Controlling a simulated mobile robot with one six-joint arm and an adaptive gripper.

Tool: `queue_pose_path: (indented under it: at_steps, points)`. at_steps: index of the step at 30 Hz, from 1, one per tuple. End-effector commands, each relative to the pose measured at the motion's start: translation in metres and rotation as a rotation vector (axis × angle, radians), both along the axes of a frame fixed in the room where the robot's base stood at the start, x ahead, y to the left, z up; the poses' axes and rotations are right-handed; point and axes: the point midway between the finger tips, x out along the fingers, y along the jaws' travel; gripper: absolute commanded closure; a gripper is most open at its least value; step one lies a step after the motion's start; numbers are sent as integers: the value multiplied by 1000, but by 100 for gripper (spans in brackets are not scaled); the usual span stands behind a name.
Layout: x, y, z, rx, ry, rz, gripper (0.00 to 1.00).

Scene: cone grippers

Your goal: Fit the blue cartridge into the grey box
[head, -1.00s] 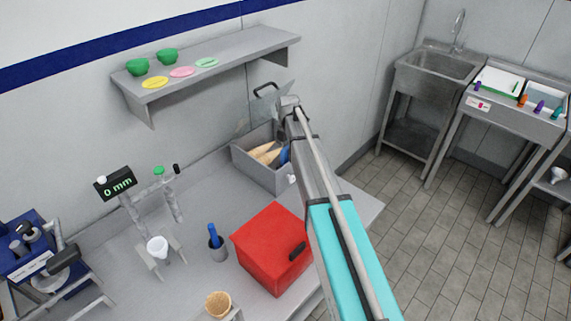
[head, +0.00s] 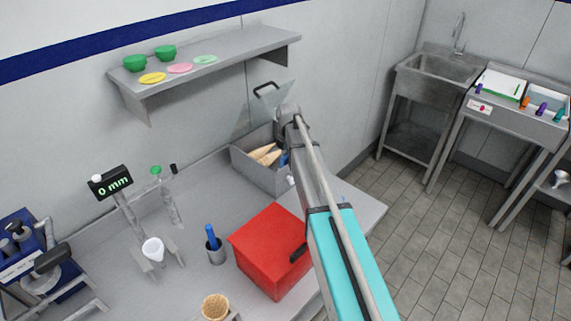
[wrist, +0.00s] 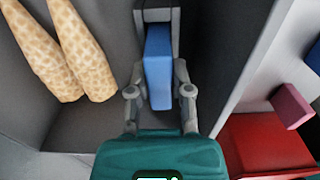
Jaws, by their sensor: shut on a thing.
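The blue cartridge (wrist: 158,65) is upright in the middle of the wrist view, between the two fingers of my gripper (wrist: 160,88), which is shut on it. Its far end meets a grey bracket-like frame (wrist: 140,28) on the wall of the grey box; I cannot tell how deep it sits. In the head view the grey box (head: 246,172) stands at the back of the counter, its clear lid (head: 262,108) raised. A small part of the cartridge (head: 284,158) shows beside my arm, which hides the gripper there.
Wafer cones (wrist: 72,50) lie in the box, left of the cartridge. A red box (head: 265,245) stands in front of the grey box. A cup with a blue tool (head: 215,250) is left of it. A wall shelf (head: 220,65) hangs above.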

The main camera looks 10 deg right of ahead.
Motion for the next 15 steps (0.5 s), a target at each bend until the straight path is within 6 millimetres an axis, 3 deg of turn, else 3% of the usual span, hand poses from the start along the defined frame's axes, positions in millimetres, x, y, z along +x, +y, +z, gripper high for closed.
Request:
queue_pose_path:
  at_steps: [4,15]
  points:
    - [0,0,-12,0,0,0,100]
    - [0,0,-12,0,0,0,100]
